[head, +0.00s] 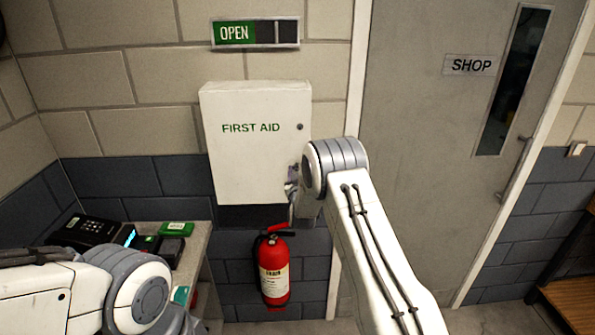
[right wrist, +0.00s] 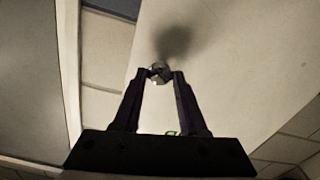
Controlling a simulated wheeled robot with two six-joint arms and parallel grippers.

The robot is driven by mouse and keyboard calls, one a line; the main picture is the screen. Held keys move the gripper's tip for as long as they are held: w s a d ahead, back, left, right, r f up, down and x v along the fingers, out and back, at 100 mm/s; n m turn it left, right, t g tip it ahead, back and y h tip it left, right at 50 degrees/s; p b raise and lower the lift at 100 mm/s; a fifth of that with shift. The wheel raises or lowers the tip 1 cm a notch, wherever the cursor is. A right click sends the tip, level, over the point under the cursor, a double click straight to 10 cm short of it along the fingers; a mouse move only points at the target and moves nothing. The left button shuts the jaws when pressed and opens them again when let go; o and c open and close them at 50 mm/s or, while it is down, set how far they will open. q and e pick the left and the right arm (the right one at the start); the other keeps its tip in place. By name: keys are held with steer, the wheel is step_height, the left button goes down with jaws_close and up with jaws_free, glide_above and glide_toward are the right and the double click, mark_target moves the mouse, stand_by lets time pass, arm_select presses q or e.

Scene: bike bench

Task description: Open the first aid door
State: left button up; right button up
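The white first aid cabinet (head: 256,165) hangs on the brick wall, and its door looks closed. A small dark round knob or lock (head: 300,127) is on its front near the right edge. My right gripper (head: 291,188) is at the cabinet's lower right edge, below that knob and partly hidden by my arm. In the right wrist view, the fingers (right wrist: 161,73) lean inward before the white cabinet surface (right wrist: 235,60). A small grey piece sits between the tips. My left gripper is not visible.
A red fire extinguisher (head: 273,270) hangs just below the cabinet. A bench (head: 200,245) with black and green boxes stands at left. An OPEN sign (head: 255,33) is above the cabinet. The grey SHOP door (head: 425,150) is at right.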

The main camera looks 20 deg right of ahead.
jaws_close()
stand_by(1.1)
